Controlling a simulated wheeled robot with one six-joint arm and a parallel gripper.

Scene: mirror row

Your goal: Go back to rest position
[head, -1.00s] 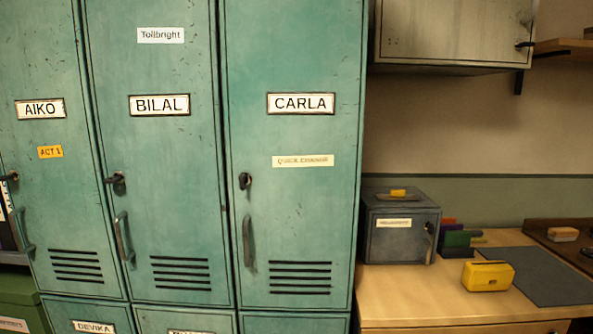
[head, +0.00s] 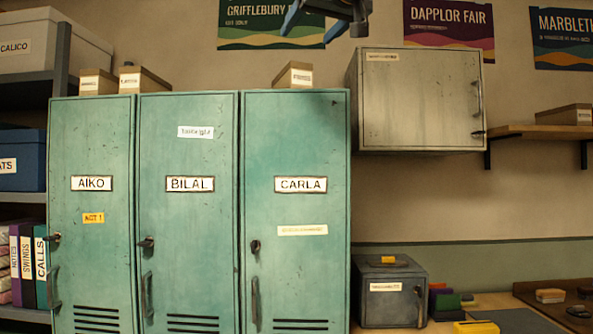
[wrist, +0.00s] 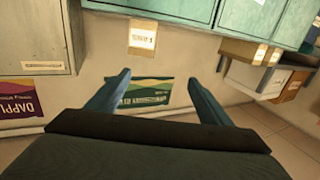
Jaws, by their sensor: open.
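My gripper (wrist: 158,80) shows in the wrist view with its two blue fingers spread apart and nothing between them. In the head view my gripper (head: 325,20) is at the top edge, partly cut off, high in front of the wall and above the locker tops. The teal lockers labelled AIKO (head: 91,145), BILAL (head: 188,150) and CARLA (head: 297,145) stand in a row with their doors shut. No part of my gripper touches them.
A metal wall cabinet (head: 420,110) hangs right of the lockers. Small boxes (head: 145,80) sit on top of them. A grey lockbox (head: 388,290) and a yellow case (head: 475,327) are on the counter. Shelves with binders (head: 27,262) stand at the left.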

